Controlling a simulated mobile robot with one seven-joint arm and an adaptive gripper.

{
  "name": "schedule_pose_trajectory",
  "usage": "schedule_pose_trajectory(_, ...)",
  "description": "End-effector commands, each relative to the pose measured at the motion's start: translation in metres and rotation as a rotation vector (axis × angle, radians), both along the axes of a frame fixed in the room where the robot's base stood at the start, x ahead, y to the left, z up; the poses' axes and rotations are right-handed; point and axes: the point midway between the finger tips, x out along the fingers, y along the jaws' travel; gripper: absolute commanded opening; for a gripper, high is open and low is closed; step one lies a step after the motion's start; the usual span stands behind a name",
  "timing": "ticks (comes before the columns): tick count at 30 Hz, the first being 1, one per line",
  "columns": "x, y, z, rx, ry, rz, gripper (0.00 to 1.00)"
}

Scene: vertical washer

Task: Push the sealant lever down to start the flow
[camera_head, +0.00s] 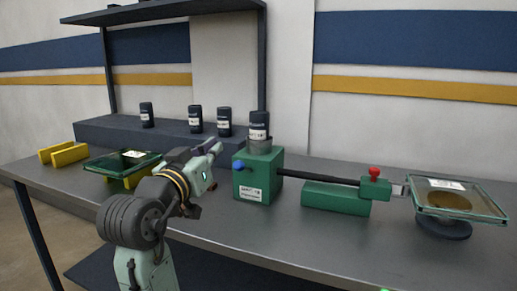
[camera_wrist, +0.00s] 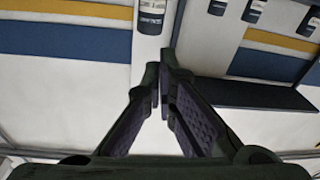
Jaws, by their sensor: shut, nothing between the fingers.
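A green box (camera_head: 257,181) with a white label stands on the bench, with a dark bottle (camera_head: 259,124) set on its top. A blue knob (camera_head: 238,165) sticks out at the box's upper left; I cannot tell whether it is the sealant lever's end. A dark bar (camera_head: 310,178) runs right from the box to a low green block (camera_head: 335,198) with a red knob (camera_head: 374,172). My gripper (camera_head: 216,147) is shut and empty, left of the box and slightly higher than the blue knob, apart from it. In the wrist view the closed fingers (camera_wrist: 168,70) show, with no knob visible.
A glass-topped tray (camera_head: 458,197) stands at the bench's right end. Another dark green tray (camera_head: 122,162) rests on yellow blocks at left, near a separate pair of yellow blocks (camera_head: 63,154). Several dark bottles (camera_head: 195,120) stand on the raised rear shelf. The bench front is clear.

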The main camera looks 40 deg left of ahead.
Motion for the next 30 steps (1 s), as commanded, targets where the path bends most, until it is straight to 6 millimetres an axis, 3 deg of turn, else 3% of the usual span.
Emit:
schedule_pose_trajectory(16, 0.011, 0.001, -0.002, -0.010, 0.026, -0.018, 0.00)
schedule_pose_trajectory(30, 0.100, 0.027, 0.006, -0.010, 0.027, -0.019, 0.00)
